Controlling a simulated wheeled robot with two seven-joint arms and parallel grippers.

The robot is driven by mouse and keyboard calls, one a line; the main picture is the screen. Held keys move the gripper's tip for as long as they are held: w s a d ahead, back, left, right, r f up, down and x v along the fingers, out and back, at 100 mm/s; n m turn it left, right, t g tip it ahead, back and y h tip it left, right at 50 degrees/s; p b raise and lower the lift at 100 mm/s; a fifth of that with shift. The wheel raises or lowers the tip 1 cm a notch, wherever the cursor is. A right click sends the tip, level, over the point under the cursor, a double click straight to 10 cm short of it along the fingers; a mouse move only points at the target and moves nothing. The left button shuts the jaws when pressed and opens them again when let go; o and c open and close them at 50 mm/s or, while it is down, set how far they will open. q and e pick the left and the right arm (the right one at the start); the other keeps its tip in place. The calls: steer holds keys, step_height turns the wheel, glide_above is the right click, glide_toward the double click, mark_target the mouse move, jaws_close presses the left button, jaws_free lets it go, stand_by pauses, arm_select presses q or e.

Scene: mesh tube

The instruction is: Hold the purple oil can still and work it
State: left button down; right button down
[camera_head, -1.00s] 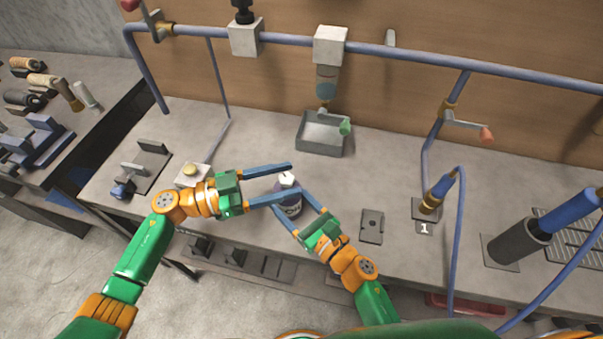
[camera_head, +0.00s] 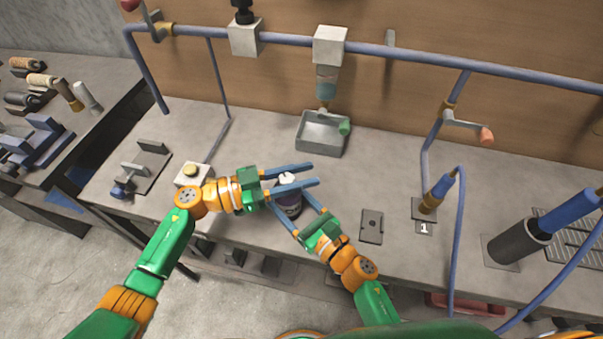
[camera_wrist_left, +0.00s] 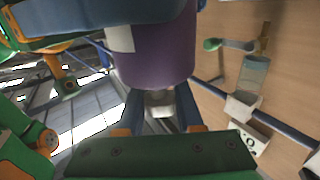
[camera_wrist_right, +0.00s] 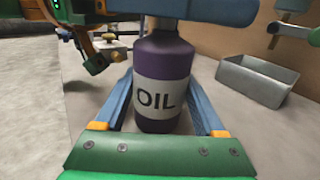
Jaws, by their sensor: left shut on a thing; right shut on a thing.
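The purple oil can (camera_head: 290,209) stands upright near the front of the bench, with a white label reading OIL (camera_wrist_right: 158,98) in the right wrist view. My right gripper (camera_head: 288,197) is shut on its body from the front right, one finger on each side. My left gripper (camera_head: 314,174) is shut on the can's pale top (camera_head: 287,179), coming in from the left. In the left wrist view the top (camera_wrist_left: 160,105) sits between the left fingers below the purple body (camera_wrist_left: 155,55). The fingers partly hide the can.
Behind the can is a grey tray (camera_head: 322,146) under a pipe outlet (camera_head: 326,85). A white box with a yellow button (camera_head: 192,172) is close to the left arm. A flat dark plate (camera_head: 372,227) lies to the right. A hose nozzle (camera_head: 436,194) stands farther right.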

arm_select(q)
steer(key=shift+f+n+t, duration=0.1)
steer(key=shift+n+t, duration=0.2)
steer(key=shift+t, duration=0.1)
steer(key=n+t, duration=0.1)
steer(key=n+t+y, duration=0.1)
steer(key=t, duration=0.1)
steer(key=shift+w+a, duration=0.15)
steer(key=shift+w, duration=0.1)
steer(key=n+t+y, duration=0.1)
steer(key=t, duration=0.1)
steer(key=n+t+y, duration=0.2)
steer(key=shift+w+a+n+t, duration=0.15)
steer(key=shift+w+n+t, duration=0.15)
steer(key=shift+w, duration=0.1)
steer(key=n+t+y, duration=0.1)
steer(key=y, duration=0.1)
steer(key=n+t+y, duration=0.3)
steer(key=shift+w+a+r+y, duration=0.2)
steer(key=shift+w+a+y, duration=0.1)
steer(key=shift+w+a, duration=0.05)
steer(key=shift+n, duration=0.3)
steer(key=shift+a+y, duration=0.2)
steer(key=shift+y, duration=0.4)
steer(key=c, duration=0.5)
jaws_free()
steer(key=shift+f, duration=0.1)
steer(key=shift+c, duration=0.2)
